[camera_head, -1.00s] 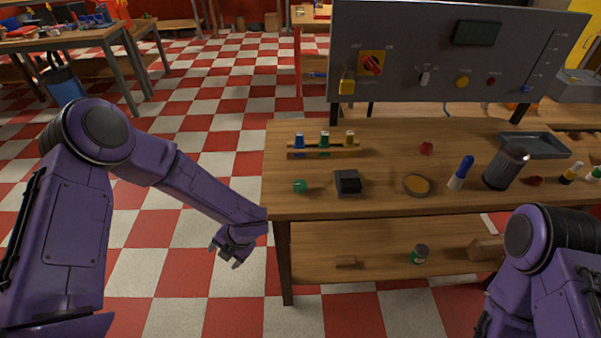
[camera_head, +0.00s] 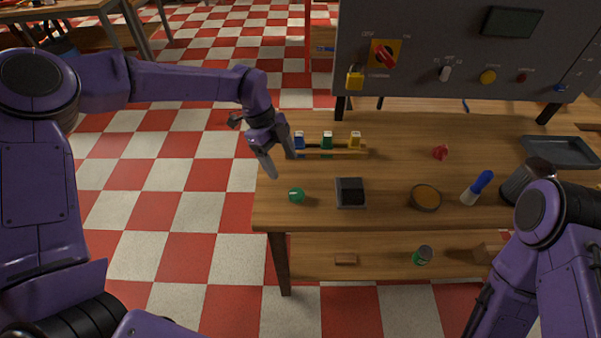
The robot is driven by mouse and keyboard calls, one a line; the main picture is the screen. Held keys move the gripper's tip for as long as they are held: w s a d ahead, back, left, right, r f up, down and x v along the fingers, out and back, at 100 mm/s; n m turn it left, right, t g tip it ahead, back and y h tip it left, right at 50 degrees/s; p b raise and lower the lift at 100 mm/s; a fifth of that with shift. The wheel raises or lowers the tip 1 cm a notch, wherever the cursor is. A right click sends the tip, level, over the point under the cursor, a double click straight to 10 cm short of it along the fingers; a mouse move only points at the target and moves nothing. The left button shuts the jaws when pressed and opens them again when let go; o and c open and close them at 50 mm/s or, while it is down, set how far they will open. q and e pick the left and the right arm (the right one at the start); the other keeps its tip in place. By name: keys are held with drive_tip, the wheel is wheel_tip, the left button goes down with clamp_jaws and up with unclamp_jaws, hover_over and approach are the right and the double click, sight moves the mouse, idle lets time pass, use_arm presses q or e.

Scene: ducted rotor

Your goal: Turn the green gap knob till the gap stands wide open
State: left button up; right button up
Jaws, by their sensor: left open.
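A small round green thing (camera_head: 296,195) lies at the left front of the wooden workbench; it is the likeliest green knob, but it is too small to tell for sure. A dark open-topped box (camera_head: 350,192) stands just right of it. My left gripper (camera_head: 279,161) is open and empty at the bench's left edge, above and behind the green thing, fingers pointing down. It is apart from the green thing and close to the left end of the vial rack. My right arm shows at lower right, its gripper out of view. I cannot make out a gap.
A wooden rack (camera_head: 334,153) with blue, green and yellow-topped vials stands behind the green thing. A grey panel (camera_head: 425,60) with a red switch rises at the back. A round dish (camera_head: 425,197), a blue-capped bottle (camera_head: 477,188) and a dark tray (camera_head: 558,152) stand to the right.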

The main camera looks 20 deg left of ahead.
use_arm(q)
drive_tip(key=p, duration=0.2)
hover_over(297, 193)
drive_tip(key=a, duration=0.2)
wheel_tip(297, 193, down, 4)
drive_tip(key=shift+w+a+f, duration=0.1)
drive_tip(key=shift+f, duration=0.1)
drive_tip(key=x, duration=0.1)
drive_tip(key=p+x, duration=0.1)
drive_tip(key=x, duration=0.2)
drive_tip(key=shift+w+f, duration=0.25)
drive_tip(key=shift+w, duration=0.1)
drive_tip(key=shift+s+f, duration=0.1)
drive_tip(key=shift+f, duration=0.2)
drive_tip(key=shift+s, duration=0.1)
drive_tip(key=shift+c, duration=0.3)
drive_tip(key=c, duration=1)
